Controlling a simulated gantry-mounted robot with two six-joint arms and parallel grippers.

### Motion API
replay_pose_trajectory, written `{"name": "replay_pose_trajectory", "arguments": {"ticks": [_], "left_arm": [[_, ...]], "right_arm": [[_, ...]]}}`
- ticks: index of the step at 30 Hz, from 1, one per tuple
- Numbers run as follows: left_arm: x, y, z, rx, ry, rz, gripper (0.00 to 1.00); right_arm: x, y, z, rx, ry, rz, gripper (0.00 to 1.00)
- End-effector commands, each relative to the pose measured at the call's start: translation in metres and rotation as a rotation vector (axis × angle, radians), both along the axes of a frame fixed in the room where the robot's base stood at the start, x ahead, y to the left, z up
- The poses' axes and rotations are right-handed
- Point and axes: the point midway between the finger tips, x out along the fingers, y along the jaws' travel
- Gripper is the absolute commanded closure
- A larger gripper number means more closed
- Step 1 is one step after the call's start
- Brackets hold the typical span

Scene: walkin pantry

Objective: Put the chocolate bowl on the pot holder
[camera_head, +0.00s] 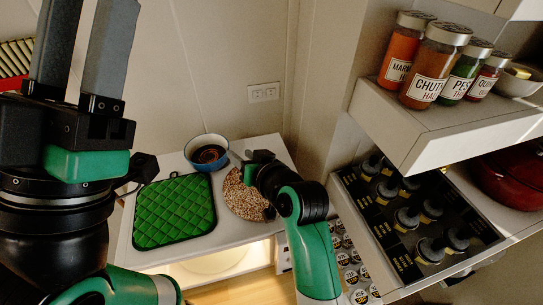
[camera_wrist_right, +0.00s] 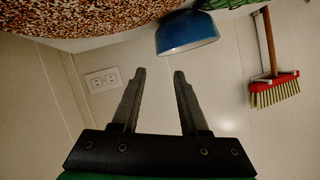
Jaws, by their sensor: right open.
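The chocolate bowl (camera_head: 188,146), blue outside with dark brown contents, stands at the back of the white counter. Its blue side also shows in the right wrist view (camera_wrist_right: 187,34), beyond the fingertips. The green quilted pot holder (camera_head: 174,212) lies flat in front and to the left of the bowl, with nothing on it. A corner of it shows at the top of the right wrist view (camera_wrist_right: 228,4). My right gripper (camera_head: 238,158) is open and empty, just right of the bowl and apart from it. My left gripper (camera_head: 84,40) is open and empty, pointing up at the upper left.
A round speckled mat (camera_head: 240,199) lies right of the pot holder, partly under my right arm. A white shelf (camera_head: 440,135) with several spice jars (camera_head: 436,68) juts out at the right. Below it are a dark rack (camera_head: 405,225) and a red pot (camera_head: 510,180). A brush (camera_wrist_right: 274,88) hangs behind.

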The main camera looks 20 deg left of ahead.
Motion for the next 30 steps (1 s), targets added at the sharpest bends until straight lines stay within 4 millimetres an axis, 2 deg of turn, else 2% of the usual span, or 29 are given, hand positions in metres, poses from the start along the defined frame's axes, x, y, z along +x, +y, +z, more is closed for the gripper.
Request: {"name": "replay_pose_trajectory", "arguments": {"ticks": [4, 15, 17, 19, 20, 23, 25, 26, 27, 28, 30], "left_arm": [[0.000, 0.000, 0.000, 0.000, 0.000, 0.000, 0.49], [0.000, 0.000, 0.000, 0.000, 0.000, 0.000, 0.49], [0.000, 0.000, 0.000, 0.000, 0.000, 0.000, 0.49], [0.000, 0.000, 0.000, 0.000, 0.000, 0.000, 0.49], [0.000, 0.000, 0.000, 0.000, 0.000, 0.000, 0.49], [0.000, 0.000, 0.000, 0.000, 0.000, 0.000, 0.49], [0.000, 0.000, 0.000, 0.000, 0.000, 0.000, 0.49], [0.000, 0.000, 0.000, 0.000, 0.000, 0.000, 0.49], [0.000, 0.000, 0.000, 0.000, 0.000, 0.000, 0.49], [0.000, 0.000, 0.000, 0.000, 0.000, 0.000, 0.49], [0.000, 0.000, 0.000, 0.000, 0.000, 0.000, 0.49]], "right_arm": [[-0.005, 0.009, 0.003, 0.000, -0.002, 0.018, 0.56], [-0.004, 0.008, 0.003, 0.000, -0.003, 0.015, 0.56], [-0.001, 0.003, 0.009, 0.005, -0.021, 0.005, 0.56], [0.008, -0.013, 0.029, 0.017, -0.080, -0.028, 0.56], [0.013, -0.024, 0.042, 0.027, -0.119, -0.050, 0.56], [0.026, -0.081, 0.107, 0.063, -0.311, -0.163, 0.56], [0.022, -0.136, 0.164, 0.091, -0.484, -0.271, 0.56], [0.016, -0.161, 0.189, 0.102, -0.562, -0.320, 0.56], [0.002, -0.194, 0.220, 0.116, -0.664, -0.385, 0.56], [-0.011, -0.218, 0.242, 0.126, -0.741, -0.434, 0.56], [-0.051, -0.270, 0.285, 0.146, -0.909, -0.542, 0.56]]}}
